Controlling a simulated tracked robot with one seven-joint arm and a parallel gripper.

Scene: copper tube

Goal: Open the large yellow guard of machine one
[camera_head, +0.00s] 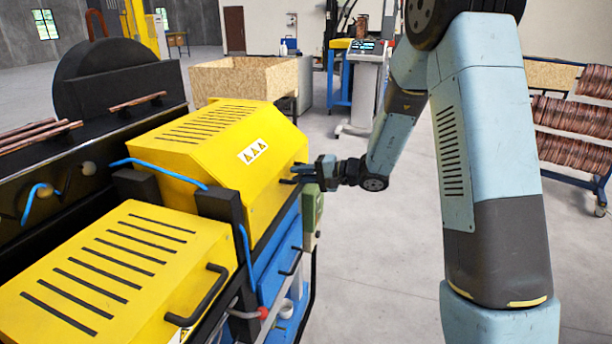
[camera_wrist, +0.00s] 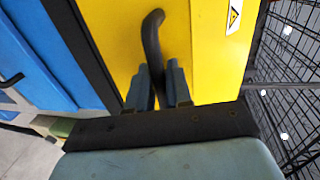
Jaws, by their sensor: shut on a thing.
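The large yellow guard (camera_head: 215,140) is a box-like cover with dark slots on top and a warning label on its sloped face. It is down over the machine. My gripper (camera_head: 304,170) is at the guard's front face in the head view. In the wrist view my gripper (camera_wrist: 158,85) has its two fingers on either side of the guard's black handle (camera_wrist: 152,38), shut on it. The yellow guard (camera_wrist: 185,25) fills the middle of that view. The handle is mostly hidden by the gripper in the head view.
A smaller yellow guard (camera_head: 110,275) with its own black handle (camera_head: 203,298) sits at the near left. Blue hoses and copper tubes (camera_head: 38,132) lie along the machine. A wooden crate (camera_head: 240,80) and a console (camera_head: 360,88) stand behind. The floor right of the machine is clear.

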